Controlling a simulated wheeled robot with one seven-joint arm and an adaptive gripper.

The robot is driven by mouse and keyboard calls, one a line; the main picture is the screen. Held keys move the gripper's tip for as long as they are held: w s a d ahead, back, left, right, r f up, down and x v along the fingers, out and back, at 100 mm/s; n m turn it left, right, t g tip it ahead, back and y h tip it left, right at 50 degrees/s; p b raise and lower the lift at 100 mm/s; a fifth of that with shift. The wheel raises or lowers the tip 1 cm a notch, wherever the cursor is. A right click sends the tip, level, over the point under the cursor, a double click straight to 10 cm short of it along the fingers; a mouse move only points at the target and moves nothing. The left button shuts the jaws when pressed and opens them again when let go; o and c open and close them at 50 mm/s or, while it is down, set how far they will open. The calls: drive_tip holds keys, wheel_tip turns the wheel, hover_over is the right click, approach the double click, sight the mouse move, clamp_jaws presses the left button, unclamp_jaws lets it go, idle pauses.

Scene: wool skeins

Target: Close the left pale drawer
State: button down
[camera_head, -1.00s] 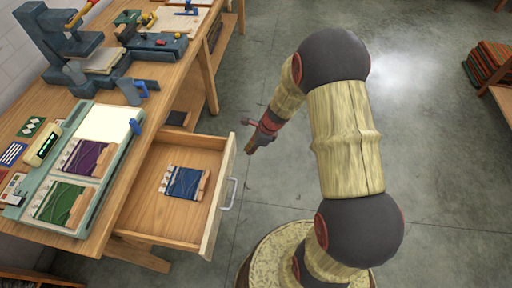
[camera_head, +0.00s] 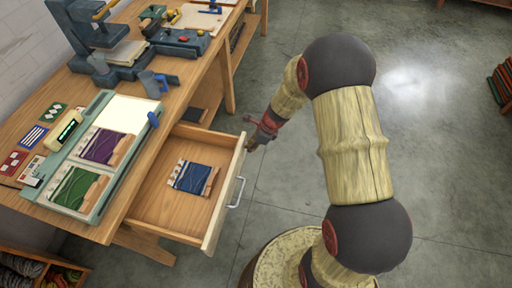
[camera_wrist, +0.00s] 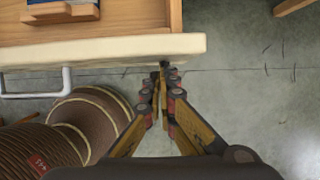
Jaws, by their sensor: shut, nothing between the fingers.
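The pale drawer (camera_head: 226,208) is pulled out from under the wooden workbench, with a grey bar handle (camera_head: 237,193) on its front. A blue wool skein on a small wooden holder (camera_head: 193,178) lies inside it. My gripper (camera_head: 251,146) is shut and empty, near the far end of the drawer front. In the wrist view the fingertips (camera_wrist: 163,68) are just beyond the pale drawer front (camera_wrist: 110,50), close to its outer face; I cannot tell whether they touch. The handle (camera_wrist: 38,84) is left of the fingers there.
On the bench (camera_head: 118,215) stands a green tray (camera_head: 92,207) with purple and green skeins. A crate of yarn (camera_head: 62,277) is at bottom left.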

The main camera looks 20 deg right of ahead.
drive_tip(key=p, duration=1.6)
hover_over(184, 141)
drive_tip(key=shift+s, duration=0.1)
